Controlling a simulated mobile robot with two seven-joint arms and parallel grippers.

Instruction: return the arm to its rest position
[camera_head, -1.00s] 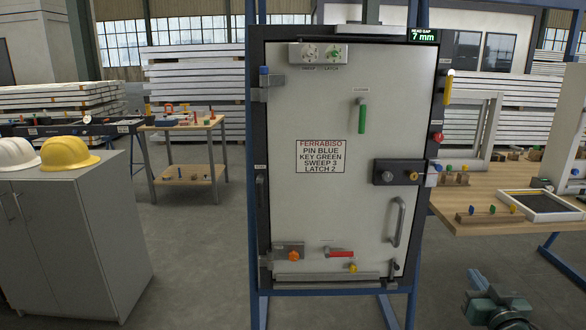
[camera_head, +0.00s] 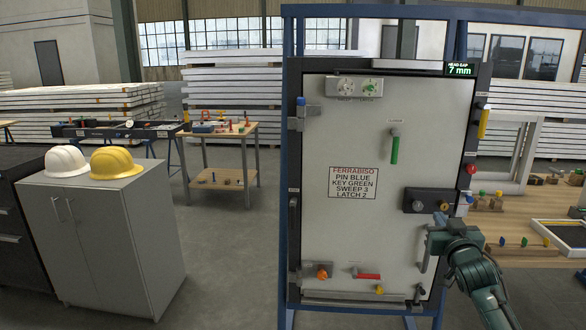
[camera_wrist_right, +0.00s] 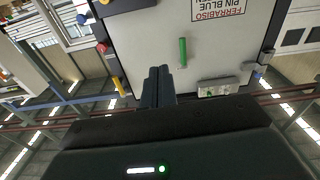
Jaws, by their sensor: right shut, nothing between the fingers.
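My right gripper (camera_head: 440,220) is up in front of the right side of the white door panel (camera_head: 350,230), near the pull handle and the dark lock block. In the right wrist view its two dark fingers (camera_wrist_right: 158,74) are together with nothing between them. That view shows the panel upside down, with the green lever (camera_wrist_right: 182,52) just beyond the fingertips. Whether the gripper touches the door cannot be told from the head view, but it appears apart from it. My left gripper is in no view.
The pull handle (camera_head: 424,250) is partly behind my right arm. A wooden bench (camera_head: 520,222) with a frame (camera_head: 520,155) is at right. A grey cabinet (camera_head: 115,240) with helmets is at left. Open floor lies between cabinet and door.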

